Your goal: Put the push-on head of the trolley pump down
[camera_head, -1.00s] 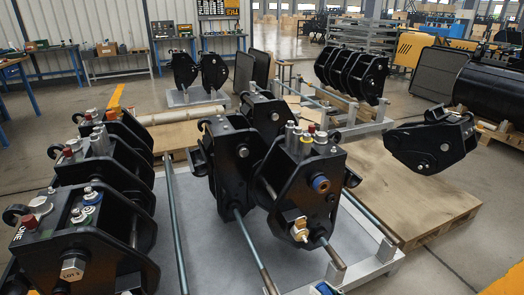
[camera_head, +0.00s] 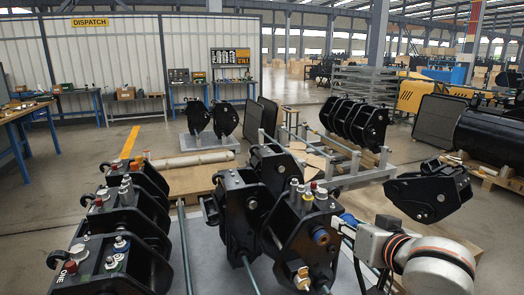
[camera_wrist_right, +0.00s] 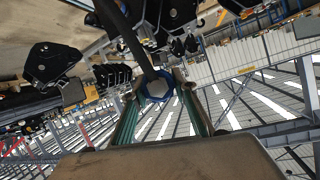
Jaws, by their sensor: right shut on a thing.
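My right gripper (camera_head: 347,228) comes in from the lower right of the head view, beside the middle black coupler (camera_head: 305,235). It is shut on the push-on head, whose blue part (camera_head: 348,218) shows there. Whether the head touches the coupler cannot be told. The trolley pump itself cannot be made out. My left gripper is not in view.
Black couplers with capped fittings stand in a row at left (camera_head: 115,235). A brass fitting (camera_head: 301,278) sits low on the middle coupler. Another black coupler (camera_head: 430,192) stands at right behind my arm. Open floor (camera_head: 75,190) lies at back left.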

